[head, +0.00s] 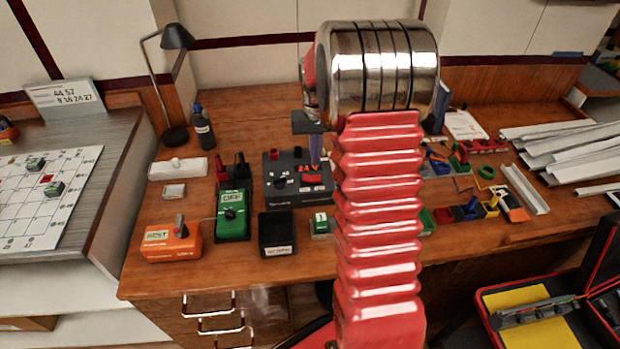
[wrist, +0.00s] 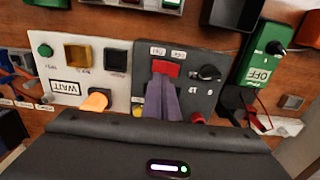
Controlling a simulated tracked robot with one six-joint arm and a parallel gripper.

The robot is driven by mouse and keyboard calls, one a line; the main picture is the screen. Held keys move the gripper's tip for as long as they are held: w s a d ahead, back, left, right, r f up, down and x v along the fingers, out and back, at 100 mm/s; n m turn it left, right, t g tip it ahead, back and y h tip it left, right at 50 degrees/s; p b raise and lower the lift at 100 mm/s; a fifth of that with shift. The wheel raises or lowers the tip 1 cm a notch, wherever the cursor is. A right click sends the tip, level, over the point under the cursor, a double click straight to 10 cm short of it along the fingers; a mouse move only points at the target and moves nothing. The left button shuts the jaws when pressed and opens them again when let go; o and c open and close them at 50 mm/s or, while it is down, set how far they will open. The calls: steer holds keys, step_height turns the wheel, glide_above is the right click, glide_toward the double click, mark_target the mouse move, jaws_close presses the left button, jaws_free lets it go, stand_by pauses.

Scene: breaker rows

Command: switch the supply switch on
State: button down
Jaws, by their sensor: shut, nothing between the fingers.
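The supply is a dark grey box (head: 283,196) on the bench, left of my arm in the head view. Its dark panel (wrist: 190,62) also shows in the wrist view, with a red rocker-like part (wrist: 166,68) and a black knob (wrist: 209,72). I take the red part for the supply switch; its position cannot be read. My gripper (head: 316,162) points down over the box. In the wrist view its purple fingers (wrist: 162,84) are together and empty, tips at the red part's edge. They hide the panel below it. Whether they touch it I cannot tell.
A green device (head: 233,214) marked OFF, a black tray (head: 276,237) and an orange box (head: 171,245) stand nearby. A white panel (wrist: 88,72) with buttons sits beside the supply. White trunking (head: 570,150) lies at the right. Bare bench lies along the front edge.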

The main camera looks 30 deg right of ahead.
steer(key=shift+r, duration=0.85)
steer(key=shift+w, duration=0.1)
steer(key=s+a+r+n+t, duration=0.2)
steer(key=s+a+r, duration=0.5)
steer(key=s+a, duration=0.4)
steer(key=s+a+r+n+t, duration=0.3)
steer(key=s+a+r, duration=0.4)
steer(key=s+a, duration=0.5)
steer(key=shift+s+a+t, duration=0.25)
steer(key=shift+a+t, duration=0.05)
steer(key=shift+a, duration=0.9)
